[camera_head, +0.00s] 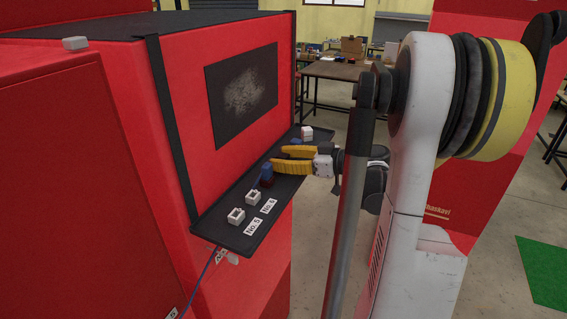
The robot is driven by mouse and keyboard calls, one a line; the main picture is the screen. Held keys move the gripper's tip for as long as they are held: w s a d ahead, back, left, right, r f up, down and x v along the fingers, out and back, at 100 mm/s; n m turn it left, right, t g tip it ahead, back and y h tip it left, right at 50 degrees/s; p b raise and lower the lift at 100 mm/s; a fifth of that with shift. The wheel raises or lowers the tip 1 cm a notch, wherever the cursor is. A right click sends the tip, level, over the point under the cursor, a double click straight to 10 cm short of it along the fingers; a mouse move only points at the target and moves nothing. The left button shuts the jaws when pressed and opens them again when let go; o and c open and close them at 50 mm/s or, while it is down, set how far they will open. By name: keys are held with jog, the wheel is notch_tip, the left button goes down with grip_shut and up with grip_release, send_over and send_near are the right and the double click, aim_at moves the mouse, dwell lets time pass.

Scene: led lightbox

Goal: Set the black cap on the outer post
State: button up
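My gripper (281,158) has yellow fingers and hangs over the far half of a narrow black shelf (215,228). The fingers show a dark gap between them, but whether something is held there is hidden. I cannot make out a black cap. Two white square pieces with dark centres stand on the near half of the shelf, the nearer one (236,215) by the end and the other (252,198) a little beyond. Which is the outer post I cannot tell. A small blue and dark red piece (266,174) stands just left of the lower finger, touching or very close.
Labels, one reading No.5 (254,227), lie along the shelf's right edge. A red cabinet (180,90) with a dark panel (243,93) rises behind the shelf. A blue cable (200,278) hangs below it.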

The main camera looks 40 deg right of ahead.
aim_at(281, 154)
grip_shut()
jog(key=shift+r, duration=0.1)
jog(key=shift+r+p, duration=1.65)
jog(key=shift+r, duration=0.8)
